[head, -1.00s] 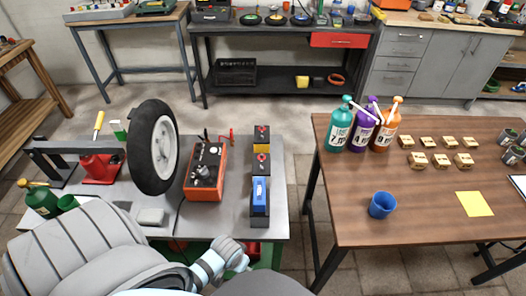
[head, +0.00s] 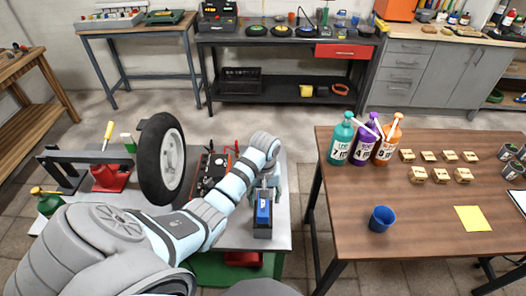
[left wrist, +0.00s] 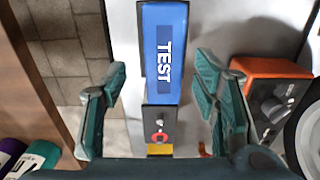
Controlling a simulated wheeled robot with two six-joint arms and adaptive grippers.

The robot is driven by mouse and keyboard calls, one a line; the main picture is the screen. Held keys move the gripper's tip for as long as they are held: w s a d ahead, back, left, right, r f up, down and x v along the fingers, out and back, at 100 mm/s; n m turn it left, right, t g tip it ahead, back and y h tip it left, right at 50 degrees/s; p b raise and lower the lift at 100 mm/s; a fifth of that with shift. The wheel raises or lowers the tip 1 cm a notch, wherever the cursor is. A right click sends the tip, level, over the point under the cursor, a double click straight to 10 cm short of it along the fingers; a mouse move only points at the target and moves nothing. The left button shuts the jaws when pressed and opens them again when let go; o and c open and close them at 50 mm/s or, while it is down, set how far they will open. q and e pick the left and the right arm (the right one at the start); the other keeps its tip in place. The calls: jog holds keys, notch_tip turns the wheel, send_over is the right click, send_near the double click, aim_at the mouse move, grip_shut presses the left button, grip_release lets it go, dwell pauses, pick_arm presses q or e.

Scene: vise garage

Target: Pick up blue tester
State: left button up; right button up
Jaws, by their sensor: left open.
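The blue tester (head: 263,211) is a box with a blue upper part in a dark holder, near the front right of the grey bench. In the left wrist view the tester (left wrist: 165,50) shows the word TEST on its face. My left gripper (head: 267,182) is over the bench just behind and above it in the head view. In the left wrist view the open fingers (left wrist: 164,78) are spread on either side of the tester's line, with nothing between them held. My right gripper is not in view.
An orange-red box (left wrist: 275,85) and a wheel (head: 162,160) are on the bench. The brown table (head: 420,220) at right holds bottles (head: 342,140) and a blue cup (head: 382,219).

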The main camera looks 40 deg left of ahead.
aim_at(263, 202)
pick_arm(q)
jog(key=f, duration=0.3)
jog(key=f+b, duration=0.1)
jog(key=f, duration=0.1)
jog(key=shift+s+f, duration=0.15)
jog(key=shift+s, duration=0.25)
grip_shut()
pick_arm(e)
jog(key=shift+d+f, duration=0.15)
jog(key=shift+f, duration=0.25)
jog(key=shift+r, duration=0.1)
